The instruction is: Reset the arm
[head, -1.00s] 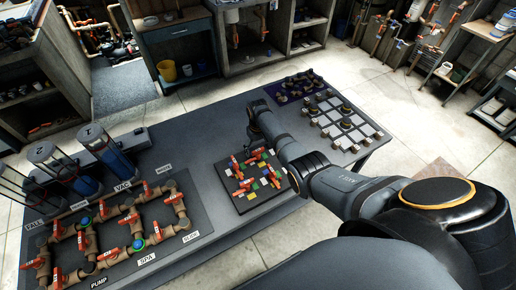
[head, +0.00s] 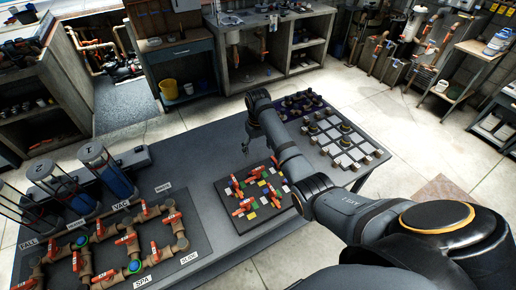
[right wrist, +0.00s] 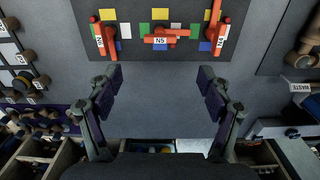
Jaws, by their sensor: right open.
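My right arm reaches in from the lower right in the head view. Its right gripper (head: 254,128) hangs above the grey table (head: 195,160), just beyond the black valve board (head: 238,215). In the right wrist view the right gripper (right wrist: 163,92) has its two fingers wide apart, with nothing between them. The valve board (right wrist: 130,45) lies ahead of the fingertips there, with orange handles, one tagged N5 (right wrist: 160,41), and coloured squares. My left gripper is not in view.
A purple tray (head: 297,105) and a grid of pale tiles (head: 340,140) lie at the right end. Shelves with a yellow bucket (head: 169,89) stand behind.

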